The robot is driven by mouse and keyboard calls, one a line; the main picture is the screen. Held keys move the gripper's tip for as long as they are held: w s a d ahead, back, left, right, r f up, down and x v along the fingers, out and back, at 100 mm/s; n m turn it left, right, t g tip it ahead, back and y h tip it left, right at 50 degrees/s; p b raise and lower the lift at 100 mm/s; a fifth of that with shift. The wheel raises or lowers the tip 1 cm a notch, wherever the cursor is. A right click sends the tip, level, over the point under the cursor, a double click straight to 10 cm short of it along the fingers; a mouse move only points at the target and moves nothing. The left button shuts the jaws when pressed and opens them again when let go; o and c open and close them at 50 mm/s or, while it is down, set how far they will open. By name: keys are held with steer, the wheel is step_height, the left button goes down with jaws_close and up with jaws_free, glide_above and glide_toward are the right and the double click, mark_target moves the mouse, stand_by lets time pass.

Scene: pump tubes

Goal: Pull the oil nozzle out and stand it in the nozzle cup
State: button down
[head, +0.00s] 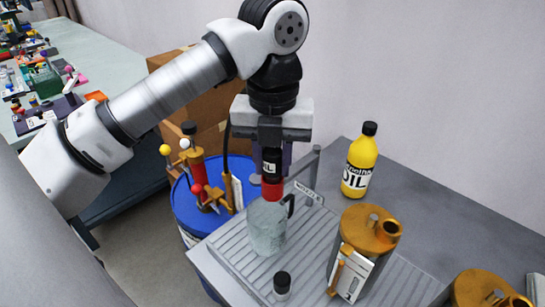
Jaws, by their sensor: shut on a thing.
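My gripper (272,150) points down and is shut on a nozzle (272,187) with a black upper part and a red lower part. The nozzle is upright over a grey, translucent cup (267,230) with a dark handle, standing on the ribbed tray (225,255). The red part overlaps the cup's mouth in the picture. I cannot tell whether its tip is inside. A small sign (304,192), seemingly reading "NOZZLE", is behind the cup.
A blue drum (185,222) with a red and gold pump (198,172) stands left of the tray. A yellow oil bottle (359,165) stands behind. A grey post (316,170) is close right.

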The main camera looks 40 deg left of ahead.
steer(key=shift+f, duration=0.3)
steer(key=c, duration=1)
jaws_free()
steer(key=shift+r, duration=0.1)
steer(key=shift+c, duration=0.2)
step_height(320, 180, up, 14)
steer(key=p, duration=0.9)
